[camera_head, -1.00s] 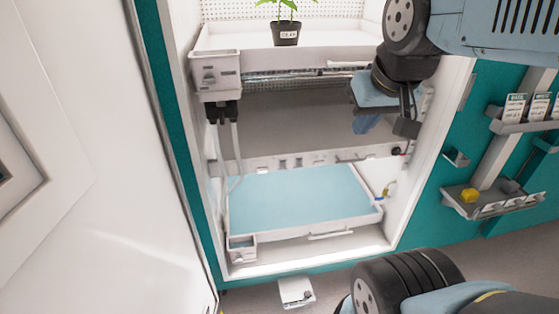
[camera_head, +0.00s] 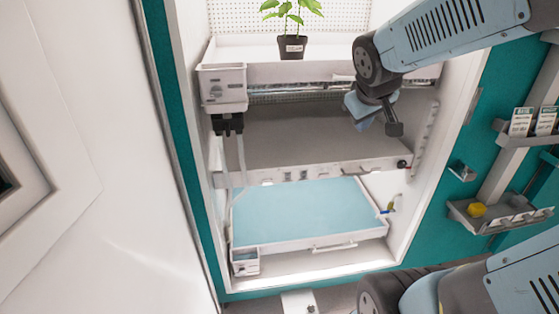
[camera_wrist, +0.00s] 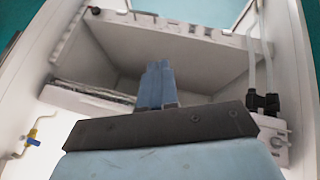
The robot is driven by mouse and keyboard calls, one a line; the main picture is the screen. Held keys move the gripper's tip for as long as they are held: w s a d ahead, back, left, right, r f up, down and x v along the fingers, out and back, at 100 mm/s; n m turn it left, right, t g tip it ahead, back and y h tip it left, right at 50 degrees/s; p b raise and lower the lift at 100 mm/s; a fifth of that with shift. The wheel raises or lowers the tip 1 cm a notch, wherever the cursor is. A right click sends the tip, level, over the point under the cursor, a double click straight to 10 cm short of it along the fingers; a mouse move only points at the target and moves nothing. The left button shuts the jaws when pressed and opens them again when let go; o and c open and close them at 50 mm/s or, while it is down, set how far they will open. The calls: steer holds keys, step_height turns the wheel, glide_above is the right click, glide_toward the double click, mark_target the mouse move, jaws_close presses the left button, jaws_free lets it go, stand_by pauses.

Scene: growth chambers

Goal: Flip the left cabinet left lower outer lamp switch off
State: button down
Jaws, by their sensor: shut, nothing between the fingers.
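The lower lamp rail (camera_head: 320,170) is a pale bar across the cabinet opening, above the blue tray. Small fittings sit along its front face; the small switches are too small to tell apart or to read on or off. In the wrist view the rail (camera_wrist: 180,30) runs across the top, with small fittings on its edge. My gripper (camera_head: 361,124) is inside the opening, above the rail's right half and apart from its front fittings. Its blue fingers (camera_wrist: 157,70) are closed together and empty in the wrist view.
A potted plant (camera_head: 292,46) stands on the upper shelf above my gripper. A grey box (camera_head: 223,85) with black fittings and hoses is at the left. The blue-lined tray (camera_head: 320,246) is below. An open white door (camera_head: 100,220) stands at left.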

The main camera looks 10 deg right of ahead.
steer(key=w+f+n+t+y, duration=0.1)
steer(key=w+f+n+y, duration=0.1)
steer(key=w+f+n, duration=0.85)
steer(key=w+a+f+n+y, duration=0.1)
steer(key=w+a+f+y, duration=0.1)
steer(key=f, duration=0.6)
steer(key=w+a+f+n+g+y, duration=0.1)
steer(key=w+a+f+n+y, duration=0.1)
steer(key=w+f, duration=0.3)
step_height(320, 180, down, 4)
steer(key=shift+w+a+r+g+y, duration=0.15)
steer(key=shift+a+g+y, duration=0.15)
steer(key=shift+a+y, duration=0.55)
steer(key=shift+a, duration=0.1)
glide_toward(288, 177)
steer(key=shift+s+a+x, duration=0.1)
steer(key=shift+s+x, duration=0.05)
steer(key=shift+x, duration=0.9)
steer(key=shift+s+a+x, duration=0.1)
steer(key=shift+s+x, duration=0.05)
steer(key=shift+x, duration=0.9)
steer(key=shift+s+a+x, duration=0.1)
steer(key=shift+s+x, duration=0.05)
steer(key=shift+x, duration=0.95)
